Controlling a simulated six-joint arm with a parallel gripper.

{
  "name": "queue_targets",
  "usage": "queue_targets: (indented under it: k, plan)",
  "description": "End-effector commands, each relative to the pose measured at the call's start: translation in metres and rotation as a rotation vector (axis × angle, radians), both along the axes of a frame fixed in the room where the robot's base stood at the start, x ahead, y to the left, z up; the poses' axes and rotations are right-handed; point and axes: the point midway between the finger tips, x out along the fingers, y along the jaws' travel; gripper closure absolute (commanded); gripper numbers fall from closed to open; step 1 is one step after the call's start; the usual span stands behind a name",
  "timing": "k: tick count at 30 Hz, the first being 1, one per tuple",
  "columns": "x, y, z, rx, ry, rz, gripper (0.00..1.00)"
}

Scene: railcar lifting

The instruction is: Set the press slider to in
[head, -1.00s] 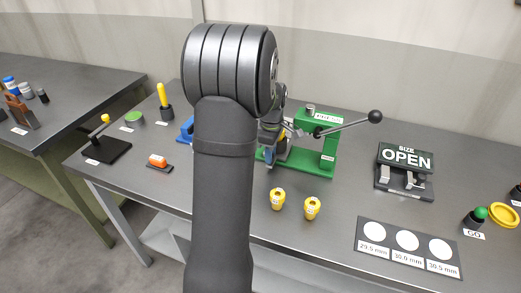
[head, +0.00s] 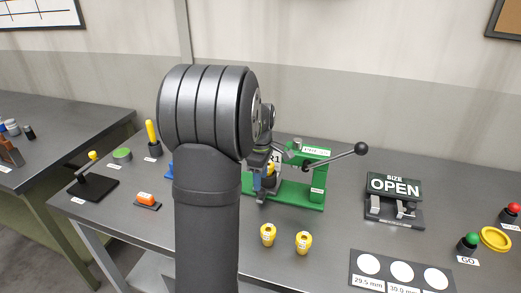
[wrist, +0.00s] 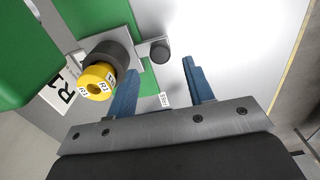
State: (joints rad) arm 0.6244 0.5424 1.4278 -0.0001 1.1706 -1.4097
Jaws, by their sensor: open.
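The green press (head: 300,185) stands at the middle of the bench, with a lever ending in a dark ball at its right. In the wrist view, a pale slider plate (wrist: 138,42) beside the green body carries a dark knob (wrist: 160,50). A yellow R1 piece (wrist: 98,82) sits in a dark round holder on the plate's left. My gripper (wrist: 160,70) is open, its two blue fingers either side of the line to the knob, with nothing between them. I cannot tell how close they are to it. My gripper (head: 262,170) partly hides the slider in the head view.
Two yellow pieces, one (head: 268,235) and another (head: 303,242), stand in front of the press. An OPEN sign stand (head: 394,190) and a hole gauge plate (head: 385,280) are to the right. An orange-topped block (head: 147,201) lies left of my arm.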

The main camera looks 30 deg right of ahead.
Motion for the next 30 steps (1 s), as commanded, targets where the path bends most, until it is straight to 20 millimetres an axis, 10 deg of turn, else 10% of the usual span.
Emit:
queue_targets:
  k: [15, 30]
  plan:
    - [0.0, 0.0, 0.114, -0.001, -0.001, 0.0, 0.52]
    - [0.0, 0.0, 0.129, 0.0, 0.0, 0.0, 0.52]
